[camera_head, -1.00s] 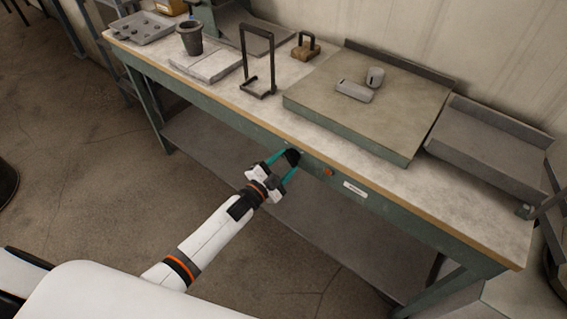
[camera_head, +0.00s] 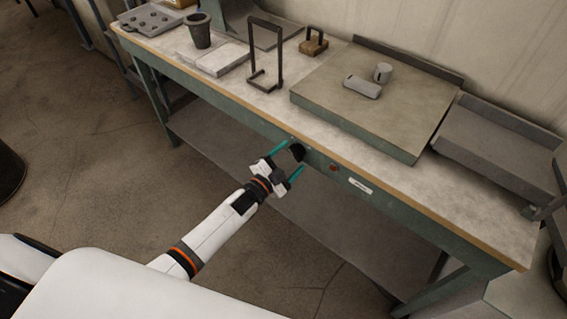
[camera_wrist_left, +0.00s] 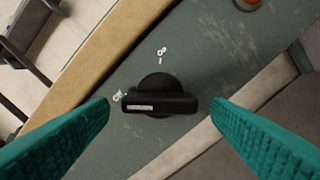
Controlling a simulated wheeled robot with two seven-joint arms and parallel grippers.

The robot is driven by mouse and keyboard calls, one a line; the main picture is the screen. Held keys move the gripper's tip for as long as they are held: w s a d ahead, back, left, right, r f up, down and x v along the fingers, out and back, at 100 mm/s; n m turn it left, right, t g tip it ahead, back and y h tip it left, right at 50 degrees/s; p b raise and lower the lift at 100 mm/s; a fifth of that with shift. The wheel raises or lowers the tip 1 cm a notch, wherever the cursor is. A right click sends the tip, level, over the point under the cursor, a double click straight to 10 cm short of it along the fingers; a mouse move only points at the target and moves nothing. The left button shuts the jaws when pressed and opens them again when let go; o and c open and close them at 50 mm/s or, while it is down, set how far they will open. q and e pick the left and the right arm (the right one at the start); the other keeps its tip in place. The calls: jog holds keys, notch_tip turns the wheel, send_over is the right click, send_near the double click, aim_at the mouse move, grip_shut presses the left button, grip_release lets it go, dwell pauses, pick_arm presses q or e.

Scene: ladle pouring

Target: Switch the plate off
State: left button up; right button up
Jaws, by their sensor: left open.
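The plate (camera_head: 410,108) is a broad slab with a beige top and green sides, set on the bench. A black knob (camera_head: 297,152) with a bar grip sits on the bench's green front panel, below the plate's left part. In the left wrist view the knob (camera_wrist_left: 162,100) shows its bar lying across the picture, with a pale label on it. My left gripper (camera_head: 294,155) is open, its teal fingers either side of the knob with a gap on both sides. A small lamp (camera_head: 333,168) right of the knob looks dark red. My right gripper is not in view.
On the plate lie a small cylinder (camera_head: 383,73) and a grey block (camera_head: 362,87). A black wire stand (camera_head: 265,60), a dark crucible (camera_head: 199,30) and a grey tray (camera_head: 497,145) are on the bench. Below is a lower shelf (camera_head: 225,150).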

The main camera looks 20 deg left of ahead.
pick_arm(q)
jog(key=v, duration=1.2)
jog(key=shift+b, duration=0.35)
jog(key=s+a+f+n+g+y, duration=0.15)
jog(key=s+f, duration=0.25)
jog(key=f, duration=0.4)
jog(key=s+a+f+n+g+y, duration=0.1)
jog(key=s+f+n+g+y, duration=0.2)
jog(key=f, duration=0.6)
jog(key=s+a+f+n+g, duration=0.1)
jog(key=s+f+n+g, duration=0.15)
jog(key=s+f, duration=0.4)
jog(key=s+f+n+g, duration=0.1)
jog(key=s+f+g, duration=0.2)
jog(key=s+f, duration=0.2)
jog(key=s+d+f+n+g+y, duration=0.1)
jog(key=s+f+g, duration=0.2)
jog(key=s, duration=0.9)
jog(key=s+f+n+g, duration=0.1)
jog(key=s+f+g, duration=0.2)
jog(key=s+f, duration=0.5)
jog(key=shift+s+d+f+y, duration=0.2)
jog(key=shift+s+d+y, duration=0.05)
jog(key=shift+s+y, duration=0.1)
